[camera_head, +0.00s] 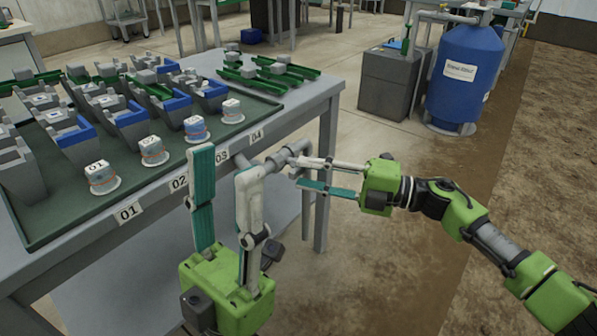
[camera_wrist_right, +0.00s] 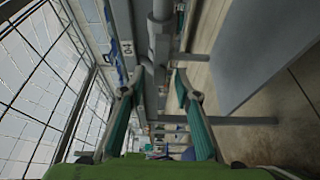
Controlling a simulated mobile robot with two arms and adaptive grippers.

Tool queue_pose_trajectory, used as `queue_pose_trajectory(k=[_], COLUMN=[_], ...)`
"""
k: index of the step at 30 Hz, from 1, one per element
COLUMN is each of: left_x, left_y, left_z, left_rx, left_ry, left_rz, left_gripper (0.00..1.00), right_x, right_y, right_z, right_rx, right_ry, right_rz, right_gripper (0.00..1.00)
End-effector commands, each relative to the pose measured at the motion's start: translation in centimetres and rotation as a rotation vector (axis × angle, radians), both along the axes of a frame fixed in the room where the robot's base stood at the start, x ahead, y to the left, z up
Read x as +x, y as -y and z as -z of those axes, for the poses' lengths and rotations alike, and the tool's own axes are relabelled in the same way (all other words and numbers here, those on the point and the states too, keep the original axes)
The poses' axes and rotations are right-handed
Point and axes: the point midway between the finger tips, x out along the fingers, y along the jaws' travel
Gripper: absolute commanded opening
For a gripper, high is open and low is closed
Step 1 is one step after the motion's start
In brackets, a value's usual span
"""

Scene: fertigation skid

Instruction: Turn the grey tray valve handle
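The grey tray valve (camera_head: 279,159), with its short pipe, sticks out from the table's front edge near the right corner. Which part is its handle is hard to tell. My right gripper (camera_head: 297,172) comes from the right with its fingers apart, its tips close to the valve's right end. In the right wrist view, the grey valve pipe (camera_wrist_right: 160,45) runs down towards the space between the open fingertips (camera_wrist_right: 155,88); contact cannot be made out. My left gripper (camera_head: 224,163) points up in the foreground, open and empty, and its right finger overlaps the valve's left end.
The table (camera_head: 322,95) carries a green tray (camera_head: 150,183) with several grey and blue bins and white-capped pots. Labels 01 to 04 line its front edge. A blue tank (camera_head: 465,85) and a grey box (camera_head: 388,85) stand at the back right.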

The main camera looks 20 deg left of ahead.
Motion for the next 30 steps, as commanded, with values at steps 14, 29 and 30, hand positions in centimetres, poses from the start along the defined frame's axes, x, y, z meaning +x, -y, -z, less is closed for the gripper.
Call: queue_pose_trajectory(k=[14, 29, 30], left_x=[0.0, 0.0, 0.0], left_y=[0.1, 0.1, 0.1], left_z=[0.0, 0.0, 0.0], left_rx=[0.002, 0.002, 0.002], left_ry=[0.000, 0.000, 0.000], left_rz=[0.001, 0.001, 0.001], left_gripper=[0.34, 0.34, 0.34], right_x=[0.4, 0.4, 0.3], right_y=[8.5, 9.0, 9.0], right_z=[0.2, 0.2, 0.2], right_rx=[-0.001, -0.001, 0.001], right_ry=[-0.001, 0.000, -0.001], right_rz=[0.001, -0.001, -0.002], right_gripper=[0.29, 0.29, 0.29])
